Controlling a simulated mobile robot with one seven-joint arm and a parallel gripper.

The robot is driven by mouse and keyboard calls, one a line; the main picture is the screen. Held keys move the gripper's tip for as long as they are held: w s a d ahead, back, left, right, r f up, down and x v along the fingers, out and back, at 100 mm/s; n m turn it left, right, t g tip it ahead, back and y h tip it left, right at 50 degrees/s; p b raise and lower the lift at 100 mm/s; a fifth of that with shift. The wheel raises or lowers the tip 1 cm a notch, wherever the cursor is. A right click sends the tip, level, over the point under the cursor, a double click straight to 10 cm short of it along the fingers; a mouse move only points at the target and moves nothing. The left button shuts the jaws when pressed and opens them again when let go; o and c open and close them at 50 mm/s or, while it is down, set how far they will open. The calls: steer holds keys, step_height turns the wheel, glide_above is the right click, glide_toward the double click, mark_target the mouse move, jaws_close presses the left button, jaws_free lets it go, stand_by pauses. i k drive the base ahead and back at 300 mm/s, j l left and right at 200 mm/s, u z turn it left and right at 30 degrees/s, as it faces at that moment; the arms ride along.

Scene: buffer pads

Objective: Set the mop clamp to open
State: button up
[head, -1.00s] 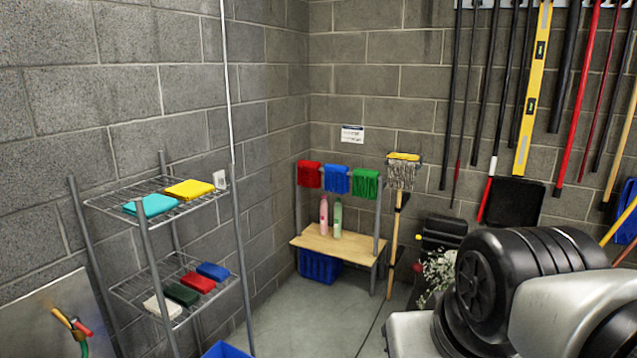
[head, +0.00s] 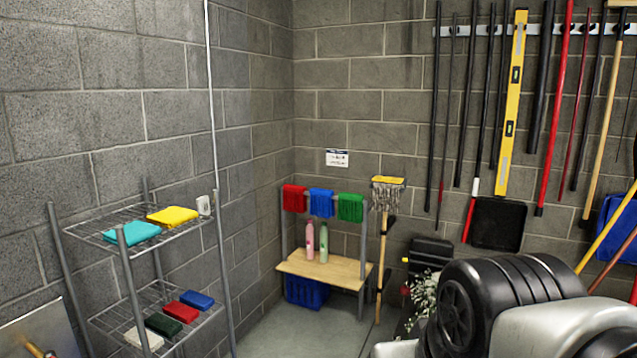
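A mop (head: 388,200) stands upright, head up, near the back corner, just right of a small wooden bench. Its grey strings hang under a yellow clamp (head: 388,180) at the top of its wooden handle (head: 381,262). The clamp is small in the view, and I cannot tell whether it is open or closed. My gripper is not in view; only a black and silver part of my own body shows at the lower right.
The bench (head: 325,270) holds two bottles, with red, blue and green cloths on the rail above. A wire shelf (head: 95,228) with folded pads stands left. A black bin (head: 430,252) and plant (head: 425,290) are right of the mop. Some floor (head: 300,325) is clear.

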mark_target(377, 178)
steer(key=z, duration=2.85)
steer(key=j+z, duration=0.1)
steer(key=z, duration=0.3)
steer(key=j+z, duration=0.1)
steer(key=z, duration=0.25)
steer(key=j+z, duration=0.1)
steer(key=z, duration=0.3)
steer(key=j+z, duration=0.1)
steer(key=z, duration=0.3)
steer(key=k+j+z, duration=0.1)
steer(key=j+z, duration=0.3)
steer(key=k+j+z, duration=0.1)
steer(key=z, duration=0.25)
steer(key=k+j+z, duration=0.15)
steer(key=j+z, duration=0.25)
steer(key=k+j+z, duration=0.35)
steer(key=k+z, duration=0.35)
steer(key=k+u, duration=0.35)
steer(key=k+j+u, duration=0.1)
steer(key=u, duration=0.25)
steer(key=k+j+u, duration=0.2)
steer(key=k+u, duration=0.15)
steer(key=k+j+u, duration=0.1)
steer(key=u, duration=0.4)
steer(key=k+j+u, duration=0.15)
steer(key=u, duration=0.3)
steer(key=k+j+u, duration=0.25)
steer(key=u, duration=0.25)
